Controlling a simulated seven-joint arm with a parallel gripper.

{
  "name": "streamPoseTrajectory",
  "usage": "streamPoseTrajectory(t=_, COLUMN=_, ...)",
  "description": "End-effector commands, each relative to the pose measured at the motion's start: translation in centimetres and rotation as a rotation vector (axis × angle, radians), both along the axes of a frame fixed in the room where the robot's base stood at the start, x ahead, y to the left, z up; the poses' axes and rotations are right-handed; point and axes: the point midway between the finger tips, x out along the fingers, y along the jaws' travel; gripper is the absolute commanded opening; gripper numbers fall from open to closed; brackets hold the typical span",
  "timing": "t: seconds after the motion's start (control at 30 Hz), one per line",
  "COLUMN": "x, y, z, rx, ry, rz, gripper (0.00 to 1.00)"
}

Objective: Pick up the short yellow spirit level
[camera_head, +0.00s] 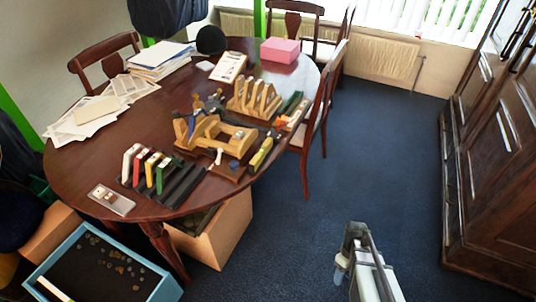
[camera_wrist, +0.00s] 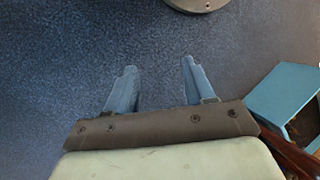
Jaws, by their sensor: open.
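A short yellow bar with dark parts (camera_head: 261,153), which looks like the yellow spirit level, lies near the right edge of the dark wooden table (camera_head: 85,165) in the head view. It is small there, so its details are unclear. My gripper (camera_head: 341,268) is off the table, over the blue carpet at the lower right, well apart from the yellow bar. In the wrist view my gripper (camera_wrist: 158,66) is open, with its two fingers spread and only carpet between them. The spirit level is not in the wrist view.
Wooden racks (camera_head: 255,98) and a row of coloured upright pieces (camera_head: 150,168) crowd the table near the bar. A chair (camera_head: 313,120) stands at the right edge. A blue-rimmed tray (camera_head: 52,262) and cardboard box (camera_head: 222,232) are below. The carpet right of the table is clear.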

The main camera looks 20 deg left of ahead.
Motion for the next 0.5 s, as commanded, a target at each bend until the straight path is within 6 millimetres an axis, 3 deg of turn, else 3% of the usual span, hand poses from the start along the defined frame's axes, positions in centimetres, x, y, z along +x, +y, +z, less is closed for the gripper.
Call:
streamPoseTrajectory(t=0.03, x=1.9, y=1.4, z=0.8, rx=0.023, ry=-0.012, rz=0.068, gripper=0.53)
streamPoseTrajectory(t=0.1, x=3.8, y=3.1, z=2.2, rx=0.057, ry=-0.025, rz=0.167, gripper=0.53)
streamPoseTrajectory(t=0.5, x=12.5, y=14.3, z=11.8, rx=0.226, ry=-0.078, rz=0.744, gripper=0.53)
